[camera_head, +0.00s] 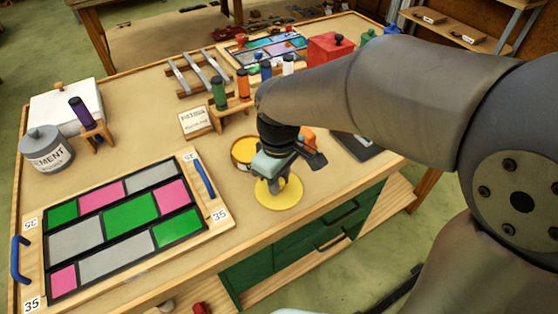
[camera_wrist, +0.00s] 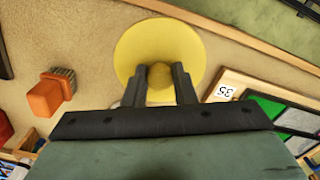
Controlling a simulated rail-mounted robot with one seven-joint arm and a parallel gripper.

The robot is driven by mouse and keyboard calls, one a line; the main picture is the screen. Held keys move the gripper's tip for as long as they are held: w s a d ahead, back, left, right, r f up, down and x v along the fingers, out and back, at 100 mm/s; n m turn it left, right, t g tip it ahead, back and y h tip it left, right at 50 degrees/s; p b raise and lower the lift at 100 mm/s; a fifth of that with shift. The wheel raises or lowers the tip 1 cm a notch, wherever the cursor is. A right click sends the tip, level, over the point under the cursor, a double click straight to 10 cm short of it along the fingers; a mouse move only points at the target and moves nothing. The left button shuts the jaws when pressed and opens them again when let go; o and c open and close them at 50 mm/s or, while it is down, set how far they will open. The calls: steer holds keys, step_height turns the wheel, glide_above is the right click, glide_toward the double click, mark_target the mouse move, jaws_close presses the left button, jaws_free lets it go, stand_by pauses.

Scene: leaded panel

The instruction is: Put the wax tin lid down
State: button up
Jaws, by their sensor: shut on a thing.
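The wax tin lid (camera_head: 287,194) is a flat yellow disc near the front edge of the workbench. It also shows in the wrist view (camera_wrist: 160,38), with a round knob at its middle. My gripper (camera_head: 271,183) is shut on the knob, one finger on each side of it, in the wrist view (camera_wrist: 160,85). The lid looks level, at or just above the bench top; I cannot tell if it touches. The open wax tin (camera_head: 243,153), with yellow wax inside, stands just behind the lid and apart from it.
The leaded panel (camera_head: 115,235) lies on its board at the left, with a blue handle (camera_head: 204,178) near the lid. An orange brush (camera_wrist: 46,95) and a dark flat thing (camera_head: 357,145) lie to the right. Colored bottles (camera_head: 243,86) stand behind.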

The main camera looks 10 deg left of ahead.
steer(key=w+f, duration=0.1)
steer(key=w+a+f, duration=0.1)
steer(key=shift+a+f, duration=0.1)
steer(key=shift+f, duration=1.85)
steer(key=shift+f, duration=0.2)
steer(key=o, duration=1)
steer(key=shift+r, duration=0.1)
